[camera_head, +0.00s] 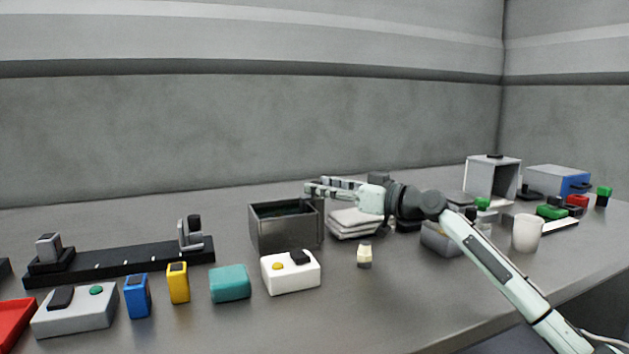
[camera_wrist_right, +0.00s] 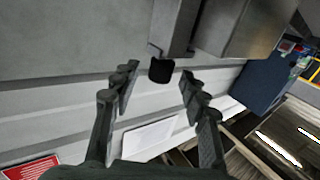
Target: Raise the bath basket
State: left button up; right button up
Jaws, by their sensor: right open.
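A dark grey open-topped bath box (camera_head: 284,236) stands on the bench near the middle of the head view. Its inside looks dark, and I cannot make out the basket clearly there. My right gripper (camera_head: 308,189) reaches in from the right, with its fingers above the bath's back right corner, pointing left. In the right wrist view its fingers (camera_wrist_right: 157,88) are spread and empty. A black knob (camera_wrist_right: 161,69) on a grey metal upright (camera_wrist_right: 177,25) lies ahead between the fingertips; it appears apart from them. It may be the basket's handle. My left gripper is not in view.
A stack of pale trays (camera_head: 354,222) is right of the bath, below my right arm. A white button box (camera_head: 291,271) and a small bottle (camera_head: 364,256) stand in front. A black rail (camera_head: 120,265) lies left. A white cup (camera_head: 526,232) stands right.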

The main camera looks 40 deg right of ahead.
jog(key=shift+x, duration=1.15)
grip_shut()
